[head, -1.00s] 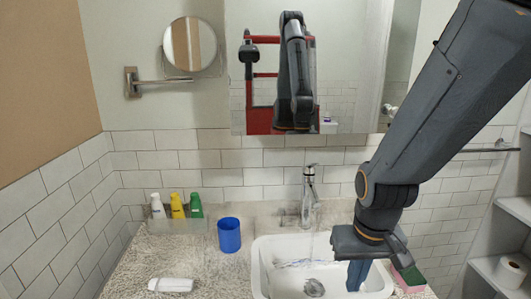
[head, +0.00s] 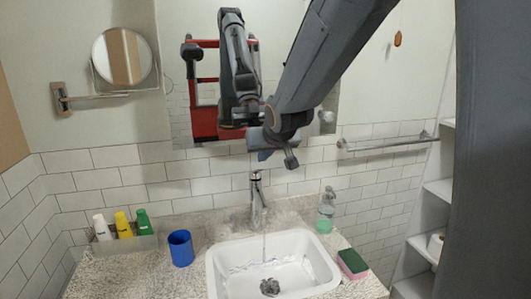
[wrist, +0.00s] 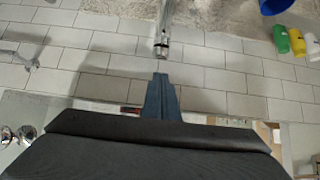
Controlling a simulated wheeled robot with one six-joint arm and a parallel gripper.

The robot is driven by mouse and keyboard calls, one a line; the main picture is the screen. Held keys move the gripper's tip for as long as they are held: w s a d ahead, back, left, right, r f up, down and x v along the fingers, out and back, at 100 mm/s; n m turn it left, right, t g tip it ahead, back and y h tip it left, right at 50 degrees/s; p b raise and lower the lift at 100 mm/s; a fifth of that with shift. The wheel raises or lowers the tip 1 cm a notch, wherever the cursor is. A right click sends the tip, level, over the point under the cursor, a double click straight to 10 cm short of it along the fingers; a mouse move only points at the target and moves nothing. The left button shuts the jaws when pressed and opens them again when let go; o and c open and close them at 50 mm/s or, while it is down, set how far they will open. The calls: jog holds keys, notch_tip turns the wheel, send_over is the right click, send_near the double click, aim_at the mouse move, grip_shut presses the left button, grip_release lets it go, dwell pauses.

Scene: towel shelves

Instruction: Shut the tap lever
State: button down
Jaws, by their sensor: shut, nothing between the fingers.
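The chrome tap (head: 257,200) stands at the back of the white sink (head: 325,275), with its lever (head: 256,175) on top. A thin stream of water seems to run from its spout into the basin. My gripper (head: 264,156) is shut and empty, just above the lever in the head view, with a gap between them. In the wrist view, the shut fingers (wrist: 160,78) point at the tap's lever end (wrist: 161,42), apart from it. The exact distance in depth is hard to tell.
A blue cup (head: 181,248) and several bottles (head: 124,226) stand left of the sink. A soap dispenser (head: 326,210) and a sponge (head: 352,264) are on the right. The mirror (head: 200,120) and tiled wall are close behind my gripper.

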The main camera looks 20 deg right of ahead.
jog(key=shift+p+x, duration=0.75)
jog(key=shift+x, duration=2.25)
jog(key=shift+d+f, duration=0.1)
